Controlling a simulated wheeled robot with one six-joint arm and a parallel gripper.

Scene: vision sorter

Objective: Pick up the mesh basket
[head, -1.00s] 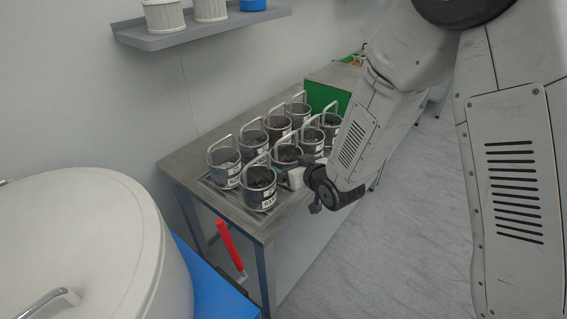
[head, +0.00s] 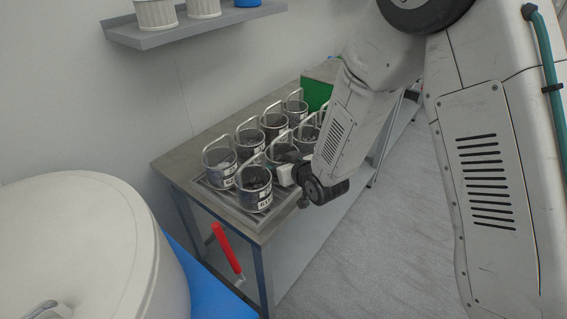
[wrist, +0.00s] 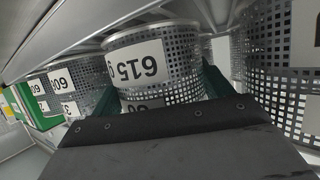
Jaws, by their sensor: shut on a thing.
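Several wire-mesh baskets with upright loop handles and white labels stand in two rows on the bench. In the wrist view one mesh basket (wrist: 185,72) with an upside-down number label sits between the two green fingers of my gripper (wrist: 160,92), which is shut on it. In the head view my gripper (head: 282,172) reaches in from the right, low at the front row. The held basket seems to be the second in that row (head: 284,150), partly hidden by the gripper. The nearest basket (head: 254,190) stands just left of the gripper.
The baskets stand on a metal tray (head: 223,204) on the grey bench (head: 178,163). Neighbouring baskets are close on both sides in the wrist view, one large at right (wrist: 270,65). A green box (head: 317,93), wall shelf (head: 150,37) and white drum (head: 80,240) are around. The floor at right is clear.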

